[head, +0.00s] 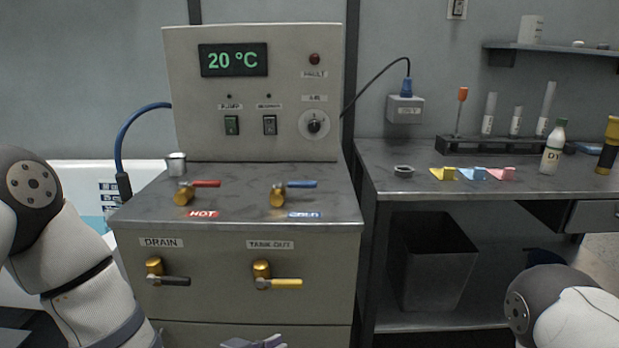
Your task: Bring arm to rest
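My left arm (85,270) comes in at the left edge and slopes down to the right, out of the picture. Greyish fingertip-like parts (252,342) just show at the bottom centre, in front of the lower cabinet; they look like my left gripper, but too little shows to tell whether it is open or shut. My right arm (570,310) shows only as a rounded joint in the bottom right corner. My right gripper is out of view. No held object is visible.
A metal control cabinet (255,285) stands ahead with hot (205,184), cold (300,185), drain (175,281) and tank-out (285,283) valve handles. A metal cup (176,164) stands on it. To the right, a workbench (400,189) holds coloured pieces, a tube rack and bottles, above a grey bin (432,265).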

